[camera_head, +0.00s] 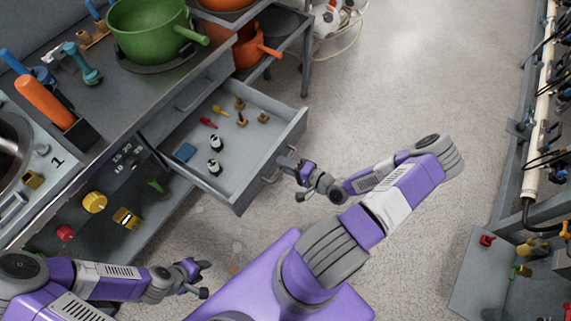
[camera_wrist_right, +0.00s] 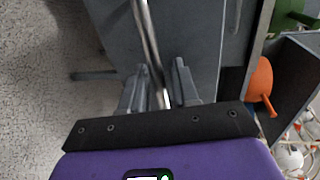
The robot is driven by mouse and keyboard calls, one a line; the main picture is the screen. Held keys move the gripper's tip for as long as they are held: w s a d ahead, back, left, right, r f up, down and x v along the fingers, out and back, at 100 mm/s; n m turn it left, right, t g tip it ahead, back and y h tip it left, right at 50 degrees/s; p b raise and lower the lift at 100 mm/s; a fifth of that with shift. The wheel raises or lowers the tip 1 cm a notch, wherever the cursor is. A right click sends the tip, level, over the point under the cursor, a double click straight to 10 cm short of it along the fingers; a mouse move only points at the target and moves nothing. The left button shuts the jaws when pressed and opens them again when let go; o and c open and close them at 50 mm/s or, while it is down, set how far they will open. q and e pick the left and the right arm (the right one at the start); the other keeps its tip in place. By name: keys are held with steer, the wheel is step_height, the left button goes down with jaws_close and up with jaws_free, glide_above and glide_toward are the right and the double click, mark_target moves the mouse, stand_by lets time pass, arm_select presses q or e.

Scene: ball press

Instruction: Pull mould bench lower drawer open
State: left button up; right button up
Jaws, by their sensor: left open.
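The mould bench's lower drawer (camera_head: 230,190) is grey and pulled out, with its inside in view in the head view. Its bar handle (camera_head: 270,179) is on the drawer front. My right gripper (camera_head: 293,178) is at the handle, its two fingers apart. In the right wrist view the metal handle bar (camera_wrist_right: 150,45) runs between the fingers of the right gripper (camera_wrist_right: 160,85), with gaps beside the bar. My left gripper (camera_head: 203,279) is open and empty at the lower left, clear of the bench.
The drawer holds a blue block (camera_head: 185,152), two black-and-white pieces and several small coloured pieces. A closed upper drawer with a handle (camera_head: 193,95) is above. A green pot (camera_head: 152,30) stands on the bench top. Open floor (camera_head: 400,80) lies to the right.

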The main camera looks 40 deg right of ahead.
steer(key=p+v, duration=0.2)
steer(key=v, duration=0.5)
steer(key=shift+s, duration=0.25)
stand_by(0.5)
